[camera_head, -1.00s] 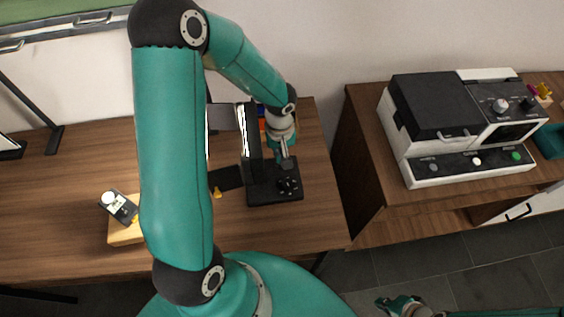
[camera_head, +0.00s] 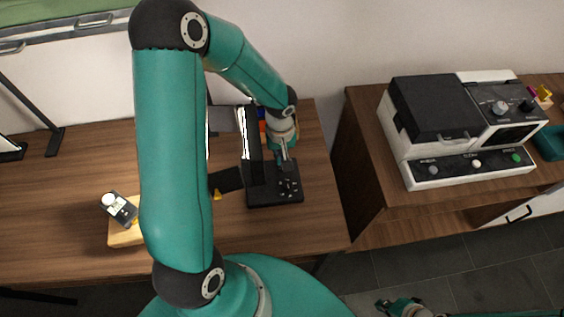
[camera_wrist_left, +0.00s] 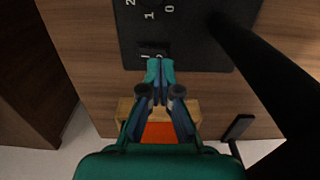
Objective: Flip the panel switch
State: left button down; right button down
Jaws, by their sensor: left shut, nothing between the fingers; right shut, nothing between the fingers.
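The black panel (camera_head: 262,197) stands on the wooden desk, with small knobs and a dark upright part at its back. In the left wrist view the panel (camera_wrist_left: 185,25) shows the marks 2, 1 and 0 and a small dark switch (camera_wrist_left: 153,48) near its edge. My left gripper (camera_head: 284,160) is shut and empty over the panel's back part. In the left wrist view its fingertips (camera_wrist_left: 160,64) lie right at the switch and partly hide it; I cannot tell whether they touch. My right gripper (camera_head: 382,303) is shut and empty, low over the floor.
A black-and-white machine (camera_head: 455,125) stands on a separate cabinet at the right. A wooden block with a small device (camera_head: 120,208) lies on the desk at left. My left arm hides the desk's middle. A black post (camera_wrist_left: 265,65) rises beside the panel in the wrist view.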

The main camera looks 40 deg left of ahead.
pick_arm(q)
jog(key=shift+f+b, duration=1.15)
jog(key=shift+b, duration=0.25)
dwell(0.7)
jog(key=shift+r+p, duration=2)
jog(key=shift+r, duration=1.55)
